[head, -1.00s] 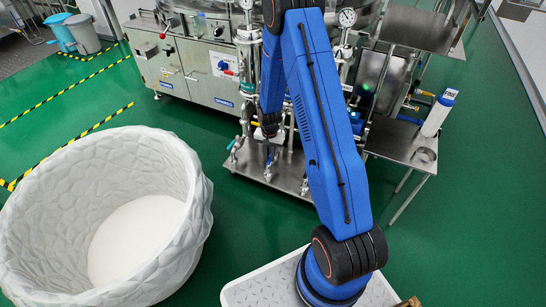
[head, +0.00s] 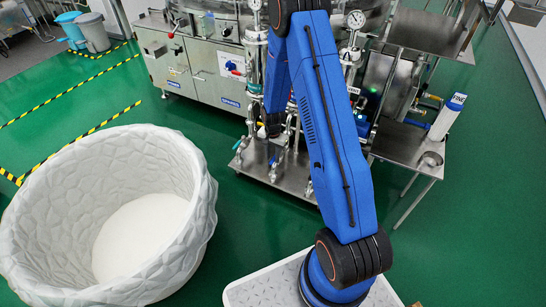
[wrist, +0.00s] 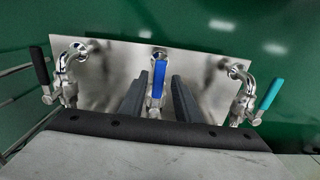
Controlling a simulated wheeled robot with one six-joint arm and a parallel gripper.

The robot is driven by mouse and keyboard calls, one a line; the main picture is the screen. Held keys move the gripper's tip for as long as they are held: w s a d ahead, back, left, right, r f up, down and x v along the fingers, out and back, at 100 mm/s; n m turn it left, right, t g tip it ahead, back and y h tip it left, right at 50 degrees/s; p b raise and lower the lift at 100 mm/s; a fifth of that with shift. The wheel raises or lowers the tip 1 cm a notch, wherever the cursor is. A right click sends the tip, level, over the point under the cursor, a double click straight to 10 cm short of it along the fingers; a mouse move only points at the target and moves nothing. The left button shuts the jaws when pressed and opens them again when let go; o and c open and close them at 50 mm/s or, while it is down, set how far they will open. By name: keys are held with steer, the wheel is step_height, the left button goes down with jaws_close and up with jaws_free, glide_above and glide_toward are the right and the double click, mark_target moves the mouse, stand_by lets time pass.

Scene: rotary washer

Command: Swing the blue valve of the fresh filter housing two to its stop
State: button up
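In the wrist view a blue-handled valve (wrist: 158,78) is in the middle of a steel plate, its handle pointing away from my gripper, roughly in line with the fingers. My gripper (wrist: 158,98) is open, with one dark finger to each side of the blue handle. I see a gap on both sides and cannot tell whether either finger touches it. In the head view my gripper (head: 272,130) hangs low over the steel skid base (head: 255,160). The valve is small there and partly hidden by my arm. I cannot make out which housing it belongs to.
A black-handled valve (wrist: 40,66) stands left and a teal-handled valve (wrist: 271,93) right of the fingers. The steel machine (head: 205,65) rises behind. A side table (head: 400,143) carries a white cylinder (head: 445,118). A large white tub (head: 110,215) is at left.

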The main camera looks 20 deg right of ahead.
stand_by(0.3)
step_height(320, 180, up, 17)
steer(key=shift+r, duration=0.2)
stand_by(0.5)
stand_by(0.4)
step_height(320, 180, up, 13)
steer(key=n+t, duration=0.1)
steer(key=n, duration=0.1)
glide_above(273, 160)
steer(key=s+a, duration=0.2)
steer(key=s, duration=0.4)
steer(key=s+a+r+n+t, duration=0.1)
steer(key=s+a+r+n, duration=0.15)
steer(key=s+r, duration=0.75)
steer(key=s+a+r+n+t, duration=0.1)
steer(key=s+r+n, duration=0.2)
steer(key=s, duration=0.7)
steer(key=s+a+r+n+t, duration=0.1)
steer(key=s+r+n, duration=0.2)
steer(key=s, duration=0.8)
steer(key=shift+s+r+t, duration=0.2)
steer(key=shift+r+t, duration=0.15)
steer(key=shift+t, duration=0.05)
